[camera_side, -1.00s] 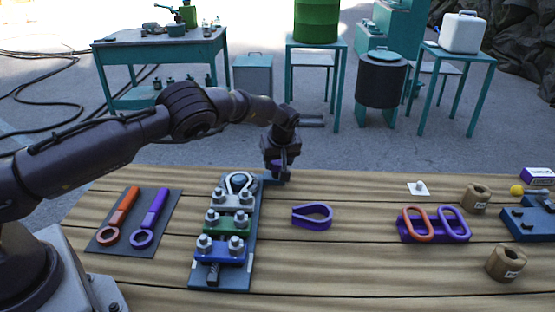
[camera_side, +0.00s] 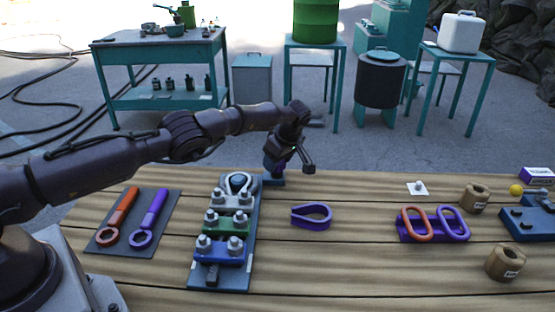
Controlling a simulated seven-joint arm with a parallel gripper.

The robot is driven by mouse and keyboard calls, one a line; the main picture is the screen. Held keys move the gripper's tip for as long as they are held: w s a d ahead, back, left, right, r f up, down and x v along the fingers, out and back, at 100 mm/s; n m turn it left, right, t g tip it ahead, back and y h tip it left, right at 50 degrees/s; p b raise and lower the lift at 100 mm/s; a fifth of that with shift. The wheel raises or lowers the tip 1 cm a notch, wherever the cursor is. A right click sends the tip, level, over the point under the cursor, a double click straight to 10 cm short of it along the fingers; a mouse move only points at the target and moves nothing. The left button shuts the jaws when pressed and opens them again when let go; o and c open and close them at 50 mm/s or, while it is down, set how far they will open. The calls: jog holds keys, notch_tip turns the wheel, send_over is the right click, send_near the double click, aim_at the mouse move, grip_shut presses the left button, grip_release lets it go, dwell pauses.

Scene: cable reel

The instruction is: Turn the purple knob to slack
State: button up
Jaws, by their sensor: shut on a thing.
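The purple knob (camera_side: 271,166) stands at the far edge of the wooden table, just right of the clamp board, on a small dark blue base (camera_side: 273,181). My gripper (camera_side: 280,155) is over it, tilted, with its fingers shut on the knob. The fingers and wrist hide much of the knob, so its markings and exact setting cannot be read.
The clamp board (camera_side: 243,262) with several bolts stands close to the left of the knob. A purple thimble (camera_side: 312,216) lies in front and to the right. Orange and purple wrenches (camera_side: 149,217) lie on a dark mat at left.

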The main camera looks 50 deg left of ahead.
dwell(0.8)
jog(key=o, duration=0.9)
jog(key=shift+r, duration=0.1)
jog(key=v, duration=1.1)
jog(key=shift+d+r, duration=0.15)
jog(key=shift+r, duration=0.25)
jog(key=shift+w, duration=0.1)
